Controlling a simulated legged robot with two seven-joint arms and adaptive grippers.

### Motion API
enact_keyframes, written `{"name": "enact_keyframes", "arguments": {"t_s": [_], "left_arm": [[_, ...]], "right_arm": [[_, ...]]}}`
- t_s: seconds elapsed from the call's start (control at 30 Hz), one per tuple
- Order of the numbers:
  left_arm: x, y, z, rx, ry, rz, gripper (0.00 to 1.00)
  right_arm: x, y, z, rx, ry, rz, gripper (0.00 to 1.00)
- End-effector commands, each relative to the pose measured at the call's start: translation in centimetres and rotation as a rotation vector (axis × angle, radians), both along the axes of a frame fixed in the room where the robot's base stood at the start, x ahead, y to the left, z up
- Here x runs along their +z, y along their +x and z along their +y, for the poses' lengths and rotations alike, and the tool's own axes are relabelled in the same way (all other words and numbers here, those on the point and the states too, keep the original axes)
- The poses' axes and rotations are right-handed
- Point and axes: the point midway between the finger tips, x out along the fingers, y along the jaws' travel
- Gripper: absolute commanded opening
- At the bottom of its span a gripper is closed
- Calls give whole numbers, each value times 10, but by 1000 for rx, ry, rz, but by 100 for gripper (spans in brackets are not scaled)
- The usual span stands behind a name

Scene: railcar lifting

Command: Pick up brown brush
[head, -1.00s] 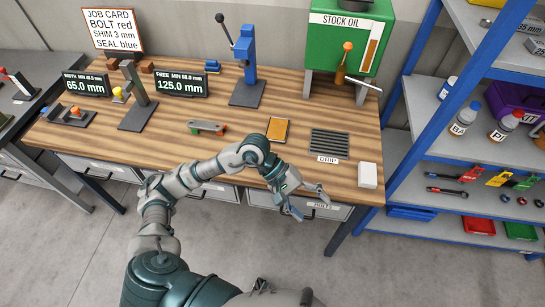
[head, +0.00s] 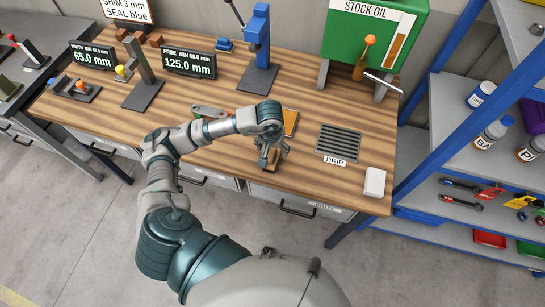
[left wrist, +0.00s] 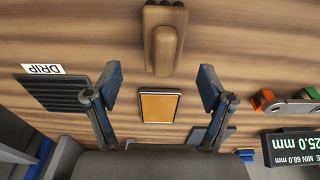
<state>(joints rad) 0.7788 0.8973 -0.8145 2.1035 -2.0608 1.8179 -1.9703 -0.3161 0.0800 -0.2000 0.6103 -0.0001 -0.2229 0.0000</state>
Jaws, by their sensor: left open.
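The brown brush, a wooden block with a rounded grip on top, lies on the workbench near its front edge. In the left wrist view the brush (left wrist: 164,40) is at the top centre, ahead of the fingertips and roughly midway between their lines. In the head view the brush (head: 269,166) shows partly below my left gripper (head: 273,154), which hides some of it. My left gripper is open, and its two dark fingertips show apart in the left wrist view (left wrist: 160,84) with nothing between them but bench and an orange pad further off. My right gripper is not in view.
The orange pad (head: 290,122) lies just behind the brush. The drip grate (head: 339,140) and a white block (head: 375,182) are to the right. A green-and-red tool (head: 207,112) lies to the left. The blue press (head: 258,50) and oil tank (head: 372,35) stand at the back.

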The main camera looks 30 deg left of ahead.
Motion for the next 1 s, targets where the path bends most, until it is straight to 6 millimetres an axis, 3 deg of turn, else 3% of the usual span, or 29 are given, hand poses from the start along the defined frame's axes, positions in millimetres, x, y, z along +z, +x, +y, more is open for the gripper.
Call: {"name": "enact_keyframes", "arguments": {"t_s": [0.1, 0.23, 0.5, 0.77, 0.87, 1.0], "left_arm": [[-10, 0, 0, -1, 0, 0, 81], [-20, 0, 1, 0, 0, 2, 81], [-59, 4, 3, 0, 0, 2, 81], [-64, 5, 3, -1, 1, -2, 81], [-64, 5, 4, -1, 0, -1, 61], [-64, 5, 4, 0, 0, -1, 26]], "right_arm": [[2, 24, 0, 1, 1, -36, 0], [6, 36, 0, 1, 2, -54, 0], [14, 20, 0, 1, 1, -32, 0], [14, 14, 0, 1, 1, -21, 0], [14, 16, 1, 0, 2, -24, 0], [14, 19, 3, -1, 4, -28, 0]]}}
